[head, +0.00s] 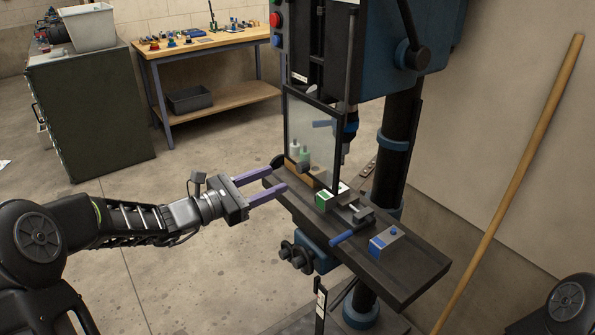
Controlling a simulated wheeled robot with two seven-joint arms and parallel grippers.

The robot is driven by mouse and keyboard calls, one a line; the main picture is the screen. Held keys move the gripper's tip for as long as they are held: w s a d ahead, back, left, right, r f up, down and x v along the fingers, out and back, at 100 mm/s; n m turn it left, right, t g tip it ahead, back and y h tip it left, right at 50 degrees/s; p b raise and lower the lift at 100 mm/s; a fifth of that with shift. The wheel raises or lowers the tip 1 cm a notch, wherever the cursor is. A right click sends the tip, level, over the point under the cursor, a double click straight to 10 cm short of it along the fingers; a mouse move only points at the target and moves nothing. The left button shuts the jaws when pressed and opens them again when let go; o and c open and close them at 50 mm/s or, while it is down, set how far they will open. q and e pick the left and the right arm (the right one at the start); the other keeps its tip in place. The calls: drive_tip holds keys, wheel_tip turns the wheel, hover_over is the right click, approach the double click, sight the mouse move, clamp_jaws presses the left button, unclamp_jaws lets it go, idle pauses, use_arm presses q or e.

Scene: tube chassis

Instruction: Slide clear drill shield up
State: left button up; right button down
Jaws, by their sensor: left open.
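The clear drill shield (312,140) is a dark-framed transparent panel at the front of the blue drill press (388,75). It hangs low, with its lower edge close to the press table (405,268). My left gripper (279,184) has two purple fingers, spread apart with nothing between them. It is to the left of the shield's lower part, near the table's left end; whether a finger touches the table edge I cannot tell. My right gripper is out of view; only a bit of my right arm shows at the lower right corner.
A wooden pole (513,175) leans on the right wall. A workbench (210,42) and a dark green cabinet (92,120) stand behind. The floor at left is clear.

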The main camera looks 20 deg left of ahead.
sight(298, 170)
use_arm(q)
drive_tip(key=p+x, duration=0.1)
drive_tip(key=x, duration=0.6)
drive_tip(key=shift+w+d, duration=0.2)
drive_tip(key=shift+w, duration=0.1)
drive_tip(key=shift+c, duration=0.5)
clamp_jaws()
idle(0.7)
